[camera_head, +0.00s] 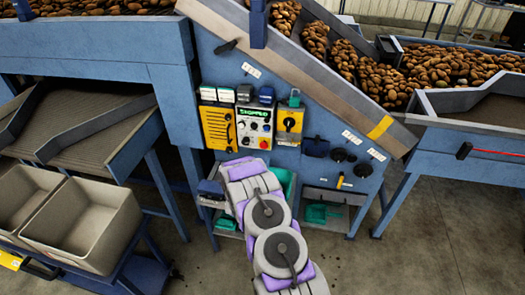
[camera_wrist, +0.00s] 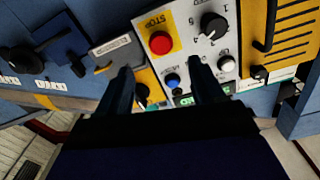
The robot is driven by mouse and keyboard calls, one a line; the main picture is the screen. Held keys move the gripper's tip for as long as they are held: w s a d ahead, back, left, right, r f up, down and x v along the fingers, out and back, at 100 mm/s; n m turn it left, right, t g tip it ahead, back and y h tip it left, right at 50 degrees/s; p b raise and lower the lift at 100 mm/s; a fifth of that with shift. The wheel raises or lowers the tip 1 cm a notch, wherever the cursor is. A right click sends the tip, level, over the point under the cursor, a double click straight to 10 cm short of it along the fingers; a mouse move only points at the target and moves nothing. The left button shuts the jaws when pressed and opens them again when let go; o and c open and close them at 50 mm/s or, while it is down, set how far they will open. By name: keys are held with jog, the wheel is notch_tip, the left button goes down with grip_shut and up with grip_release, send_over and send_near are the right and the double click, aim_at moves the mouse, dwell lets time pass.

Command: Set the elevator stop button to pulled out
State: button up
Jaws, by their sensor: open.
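The red stop button (camera_wrist: 160,43) sits on a yellow patch marked STOP on the pale control panel (camera_wrist: 182,18). In the wrist view it lies just beyond my fingertips, roughly between their lines. My gripper (camera_wrist: 160,68) is open, with its two dark fingers apart and nothing between them. In the head view the red button (camera_head: 264,144) shows at the lower right of the panel (camera_head: 252,129), under a display with green lettering. My gripper is mostly hidden behind my arm there. I cannot tell whether the button is pushed in or pulled out.
A black dial (camera_wrist: 213,26), a blue button (camera_wrist: 173,81) and a white knob (camera_wrist: 226,63) sit close to the stop button. Yellow boxes (camera_head: 216,127) and (camera_head: 289,126) flank the panel. Grey bins (camera_head: 85,222) stand at left; floor at lower right is clear.

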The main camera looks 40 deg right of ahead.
aim_at(264, 147)
jog(key=x, duration=0.6)
jog(key=shift+w+b, duration=0.15)
jog(key=shift+b, duration=0.2)
jog(key=shift+w+d+f, duration=0.1)
jog(key=shift+w+d, duration=0.1)
jog(key=shift+d, duration=0.15)
jog(key=shift+w+d, duration=0.4)
grip_shut()
